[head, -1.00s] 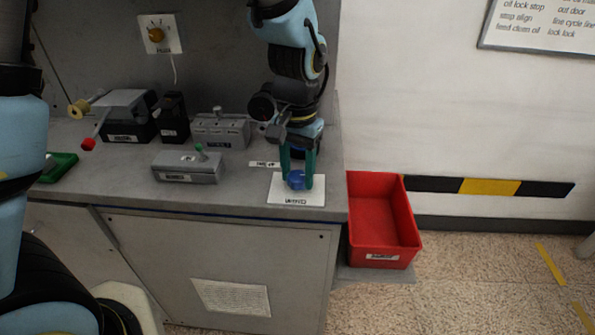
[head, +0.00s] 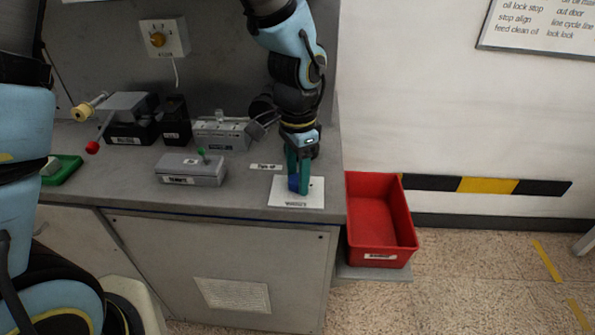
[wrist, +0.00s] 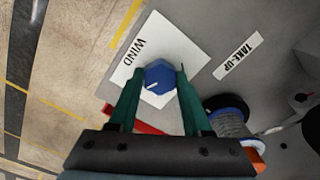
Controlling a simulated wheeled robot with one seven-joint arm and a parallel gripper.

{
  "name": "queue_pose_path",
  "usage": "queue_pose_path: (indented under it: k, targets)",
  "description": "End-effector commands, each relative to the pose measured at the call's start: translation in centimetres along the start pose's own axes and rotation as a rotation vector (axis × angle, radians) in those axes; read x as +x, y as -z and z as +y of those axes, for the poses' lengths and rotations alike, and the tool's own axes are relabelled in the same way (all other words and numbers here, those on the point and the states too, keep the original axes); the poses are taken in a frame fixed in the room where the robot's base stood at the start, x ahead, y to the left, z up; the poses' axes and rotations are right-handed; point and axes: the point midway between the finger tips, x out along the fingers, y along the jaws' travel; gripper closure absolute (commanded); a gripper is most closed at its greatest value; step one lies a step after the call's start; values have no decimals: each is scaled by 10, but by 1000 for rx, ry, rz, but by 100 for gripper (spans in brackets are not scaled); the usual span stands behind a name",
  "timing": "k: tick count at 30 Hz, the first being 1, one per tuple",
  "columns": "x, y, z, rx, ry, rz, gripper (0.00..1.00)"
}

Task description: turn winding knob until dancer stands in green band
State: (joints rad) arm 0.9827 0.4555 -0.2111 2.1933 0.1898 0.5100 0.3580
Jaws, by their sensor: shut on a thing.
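The blue winding knob (head: 293,183) stands on a white plate (head: 312,201) near the right front of the bench. In the wrist view the knob (wrist: 159,73) carries a white pointer line, and its plate (wrist: 146,40) reads WIND. My gripper (head: 299,178) points down with its green fingers shut on the knob's two sides; the wrist view also shows the gripper (wrist: 158,79) around it. The fingers partly cover the knob in the head view. I cannot make out the dancer or a green band in either view.
A TAKE-UP label (wrist: 238,56) lies beside a wound spool (wrist: 232,121) with a blue flange. Grey boxes, one a low box with a green-tipped lever (head: 190,172), stand left of my gripper. A red bin (head: 378,225) stands right of the bench.

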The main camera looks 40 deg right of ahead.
Motion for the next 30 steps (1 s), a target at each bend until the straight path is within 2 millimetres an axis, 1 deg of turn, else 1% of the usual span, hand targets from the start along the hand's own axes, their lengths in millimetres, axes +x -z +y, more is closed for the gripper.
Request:
queue_pose_path:
  k: [3,9,24,25,30]
  targets:
    - [-1,0,0,56,1,1,100]
    - [-1,1,0,113,1,2,100]
    - [0,1,0,132,2,3,100]
    - [0,1,0,131,2,3,48]
    - [0,1,0,131,1,2,29]
